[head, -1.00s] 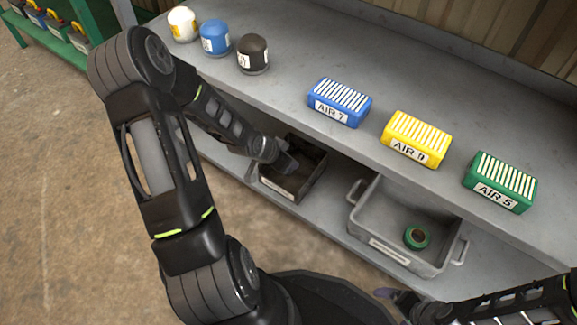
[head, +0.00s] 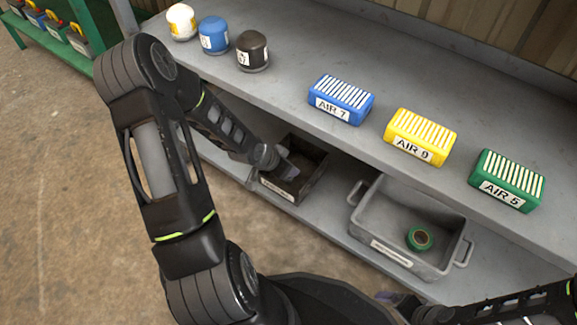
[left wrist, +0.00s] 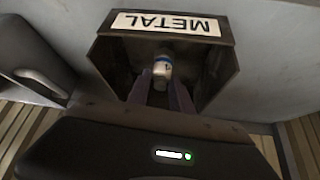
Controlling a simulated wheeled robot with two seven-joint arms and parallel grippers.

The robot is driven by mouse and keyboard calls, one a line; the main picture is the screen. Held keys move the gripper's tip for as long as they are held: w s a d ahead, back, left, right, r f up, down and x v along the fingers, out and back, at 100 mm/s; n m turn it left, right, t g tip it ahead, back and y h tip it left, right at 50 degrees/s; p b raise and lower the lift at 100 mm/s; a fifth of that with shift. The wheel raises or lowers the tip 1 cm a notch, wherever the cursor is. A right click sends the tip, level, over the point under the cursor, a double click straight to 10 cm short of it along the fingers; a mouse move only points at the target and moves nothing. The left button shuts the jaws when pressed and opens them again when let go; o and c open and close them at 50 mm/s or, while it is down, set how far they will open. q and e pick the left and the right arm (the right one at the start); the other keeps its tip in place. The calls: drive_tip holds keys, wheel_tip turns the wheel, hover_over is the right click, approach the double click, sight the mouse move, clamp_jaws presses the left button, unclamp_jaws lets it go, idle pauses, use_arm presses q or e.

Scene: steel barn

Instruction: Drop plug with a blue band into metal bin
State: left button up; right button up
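The plug with a blue band (left wrist: 162,68), pale with a dark mark on it, shows in the left wrist view between the fingertips of my left gripper (left wrist: 160,84). The fingers look closed on its sides. The plug is at the metal bin (left wrist: 236,68), a dark box labelled METAL, over or inside its opening. In the head view the left gripper (head: 287,168) reaches into the dark metal bin (head: 313,180) on the lower shelf, and the plug is hidden there. My right gripper (head: 396,298) is partly visible at the bottom; its opening is unclear.
A grey tray (head: 368,215) holding a green ring (head: 419,238) stands right of the metal bin. The upper shelf carries a blue box (head: 341,98), a yellow box (head: 420,136), a green box (head: 506,180) and several capped jars (head: 214,36). The upper shelf overhangs the bin.

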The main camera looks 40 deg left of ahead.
use_arm(q)
drive_tip(key=o, duration=0.4)
drive_tip(key=shift+c, duration=0.2)
drive_tip(key=shift+r, duration=0.15)
drive_tip(key=shift+r+p, duration=0.25)
drive_tip(key=shift+p, duration=0.05)
drive_tip(key=p+v, duration=0.8)
drive_tip(key=v, duration=0.4)
drive_tip(key=shift+r+p, duration=0.2)
drive_tip(key=shift+p, duration=0.15)
drive_tip(key=shift+s+d, duration=0.1)
